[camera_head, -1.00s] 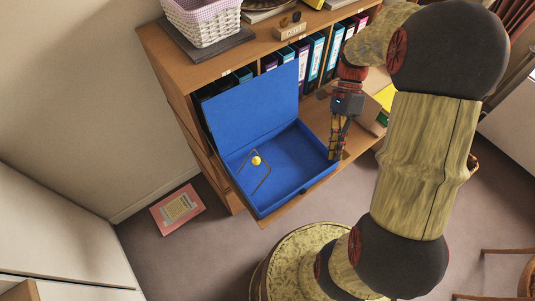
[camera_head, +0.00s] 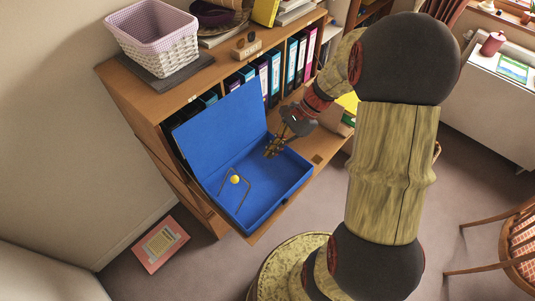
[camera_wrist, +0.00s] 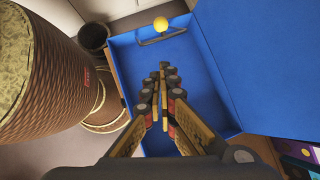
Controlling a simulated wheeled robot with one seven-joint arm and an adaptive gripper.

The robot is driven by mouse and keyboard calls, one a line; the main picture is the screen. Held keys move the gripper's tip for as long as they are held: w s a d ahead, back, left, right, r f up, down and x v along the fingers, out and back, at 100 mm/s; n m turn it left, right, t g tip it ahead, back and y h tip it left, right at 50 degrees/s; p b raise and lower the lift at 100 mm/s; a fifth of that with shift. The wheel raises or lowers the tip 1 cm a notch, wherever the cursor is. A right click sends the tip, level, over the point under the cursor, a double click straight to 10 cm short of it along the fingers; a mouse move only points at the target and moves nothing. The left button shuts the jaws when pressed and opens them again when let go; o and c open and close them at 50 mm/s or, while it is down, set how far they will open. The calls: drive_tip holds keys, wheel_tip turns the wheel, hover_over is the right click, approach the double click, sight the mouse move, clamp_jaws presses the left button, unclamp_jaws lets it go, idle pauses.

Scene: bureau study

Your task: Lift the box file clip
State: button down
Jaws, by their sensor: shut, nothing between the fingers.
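The blue box file (camera_head: 262,193) lies open on the pulled-out shelf, its lid (camera_head: 222,132) raised toward the binders. The clip is a thin metal wire frame (camera_head: 248,190) with a yellow ball (camera_head: 235,179), at the box's left part. It lies low against the box floor; its exact tilt is hard to tell. In the wrist view the ball (camera_wrist: 160,24) and the clip's bar (camera_wrist: 163,37) are at the far end of the box. My gripper (camera_head: 270,153) is shut and empty, above the box's back right part, apart from the clip. Its fingers (camera_wrist: 162,68) point toward the ball.
Binders (camera_head: 275,72) fill the shelf behind the lid. A white basket (camera_head: 158,40) stands on top of the cabinet. A pink folder (camera_head: 160,244) lies on the floor. A wooden chair (camera_head: 508,245) stands at right. The box interior around the clip is clear.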

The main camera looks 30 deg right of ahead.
sight(232, 181)
drive_tip(key=a+f+b, duration=0.2)
drive_tip(key=a+f, duration=0.4)
drive_tip(key=a, duration=0.2)
drive_tip(key=shift+w+a+f, duration=0.2)
drive_tip(key=shift+w+f, duration=0.1)
drive_tip(key=shift+w, duration=0.05)
drive_tip(key=shift+a+r+p, duration=0.25)
drive_tip(key=shift+p, duration=0.05)
drive_tip(key=a+r+h+p, duration=0.1)
drive_tip(key=s+a+r+h+p, duration=0.1)
drive_tip(key=a+p, duration=0.1)
drive_tip(key=a+r+p, duration=0.1)
drive_tip(key=a+p, duration=0.1)
drive_tip(key=shift+s+a+h, duration=0.25)
drive_tip(key=shift+s+h, duration=0.1)
drive_tip(key=shift+h, duration=0.05)
drive_tip(key=shift+s+a+f+p, duration=0.1)
drive_tip(key=shift+a+p, duration=0.25)
drive_tip(key=shift+a, duration=0.15)
